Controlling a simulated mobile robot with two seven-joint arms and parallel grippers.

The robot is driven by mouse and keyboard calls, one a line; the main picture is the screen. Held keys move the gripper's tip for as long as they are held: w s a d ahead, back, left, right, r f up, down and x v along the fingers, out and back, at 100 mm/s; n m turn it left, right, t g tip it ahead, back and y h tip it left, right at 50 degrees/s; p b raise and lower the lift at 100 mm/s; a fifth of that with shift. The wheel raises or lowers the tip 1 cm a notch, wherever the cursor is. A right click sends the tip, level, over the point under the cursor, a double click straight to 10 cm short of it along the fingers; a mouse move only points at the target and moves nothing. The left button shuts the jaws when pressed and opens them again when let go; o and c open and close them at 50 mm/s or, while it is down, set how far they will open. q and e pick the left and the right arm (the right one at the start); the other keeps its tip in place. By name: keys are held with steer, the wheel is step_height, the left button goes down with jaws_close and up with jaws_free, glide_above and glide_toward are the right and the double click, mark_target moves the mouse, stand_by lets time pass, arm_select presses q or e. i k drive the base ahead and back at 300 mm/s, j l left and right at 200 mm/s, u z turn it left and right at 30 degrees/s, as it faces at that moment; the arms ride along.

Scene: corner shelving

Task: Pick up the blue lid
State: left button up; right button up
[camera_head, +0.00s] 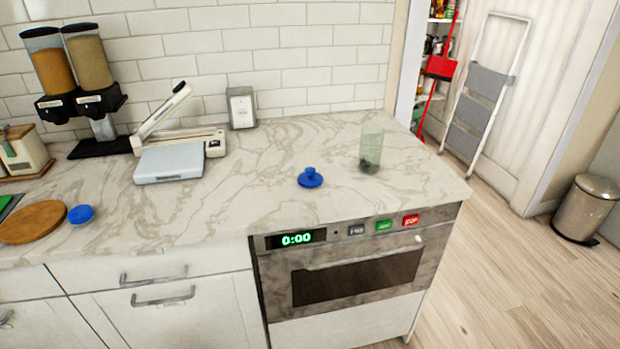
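A blue lid (310,178) with a round knob on top lies on the marble counter (262,205), above the oven and left of a clear glass jar. A second blue round thing (81,214), flatter, lies at the left of the counter beside a wooden board; I cannot tell whether it is also a lid. The clear jar (371,150) stands upright with some dark contents at its bottom, and no lid shows on it. Neither of my grippers is in view.
A vacuum sealer (180,145) with its arm raised and a twin grain dispenser (75,75) stand at the back left. A round wooden board (33,222) lies at the left. The counter around the lid is clear. An oven (345,265) is below; a bin (586,210) stands right.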

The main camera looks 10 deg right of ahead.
mark_target(310, 178)
steer(key=l+u, duration=0.15)
steer(key=u, duration=0.6)
steer(key=l+u, duration=0.4)
steer(key=k+l+u, duration=0.1)
steer(key=l+u, duration=0.3)
steer(key=l, duration=0.2)
